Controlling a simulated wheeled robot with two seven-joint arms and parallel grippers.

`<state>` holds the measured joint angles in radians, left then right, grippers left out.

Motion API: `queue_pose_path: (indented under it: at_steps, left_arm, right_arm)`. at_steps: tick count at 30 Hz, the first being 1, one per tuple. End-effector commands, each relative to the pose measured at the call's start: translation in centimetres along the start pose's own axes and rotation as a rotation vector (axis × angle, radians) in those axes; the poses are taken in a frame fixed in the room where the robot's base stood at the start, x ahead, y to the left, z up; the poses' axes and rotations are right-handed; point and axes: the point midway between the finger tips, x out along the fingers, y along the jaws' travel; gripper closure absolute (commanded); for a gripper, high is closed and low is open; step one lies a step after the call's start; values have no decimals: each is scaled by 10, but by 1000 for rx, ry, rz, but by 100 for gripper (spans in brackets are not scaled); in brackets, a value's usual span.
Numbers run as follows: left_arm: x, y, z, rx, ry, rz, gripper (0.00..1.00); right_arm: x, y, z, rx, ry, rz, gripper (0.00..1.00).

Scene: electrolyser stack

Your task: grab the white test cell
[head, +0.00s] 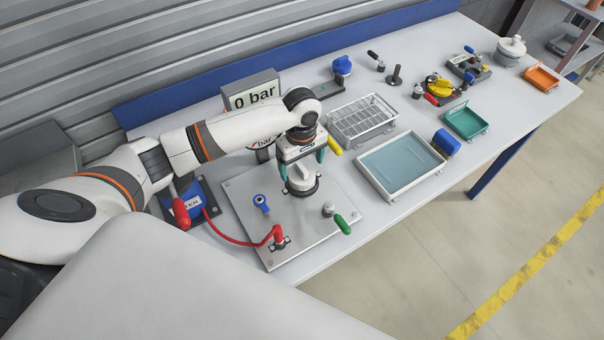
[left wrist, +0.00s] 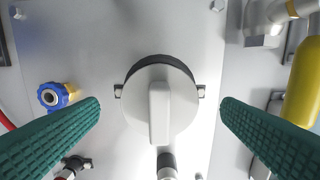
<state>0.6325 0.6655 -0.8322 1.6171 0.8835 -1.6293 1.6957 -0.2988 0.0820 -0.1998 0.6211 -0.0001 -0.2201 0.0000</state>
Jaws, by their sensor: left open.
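The white test cell (head: 301,178) is a round white body with a raised bar grip on top, seated on a dark ring on the grey metal plate (head: 245,200). In the left wrist view the white test cell (left wrist: 159,105) is centred between the fingers. My left gripper (head: 303,172) points down over it. Its green fingers (left wrist: 160,108) are open, one on each side of the cell, with a visible gap on both sides. The cell's lower side is hidden from the wrist camera. My right gripper is not in view.
A blue fitting (head: 261,203), a red-handled fitting with red hose (head: 276,237) and a green-handled valve (head: 342,224) stand on the plate. A yellow handle (left wrist: 303,82) is close on the right. A wire rack (head: 362,118) and a water tray (head: 400,165) lie farther right.

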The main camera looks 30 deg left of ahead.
Motion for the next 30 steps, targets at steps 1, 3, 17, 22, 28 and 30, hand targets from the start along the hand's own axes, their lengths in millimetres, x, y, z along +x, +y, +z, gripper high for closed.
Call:
queue_pose_path:
  at_steps: [1,3,17,22,28,30]
  left_arm:
    - [6,1,-1,-1,2,5,12]
    - [18,1,-2,0,2,5,12]
    - [36,0,-2,0,0,1,22]
    - [36,0,-1,0,0,1,50]
    - [35,0,-1,0,0,-1,73]
    - [35,0,-1,0,0,-1,73]
  right_arm:
    - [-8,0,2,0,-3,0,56]
    - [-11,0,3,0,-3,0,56]
    - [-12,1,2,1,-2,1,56]
    - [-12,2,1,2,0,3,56]
    - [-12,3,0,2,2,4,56]
    - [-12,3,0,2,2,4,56]
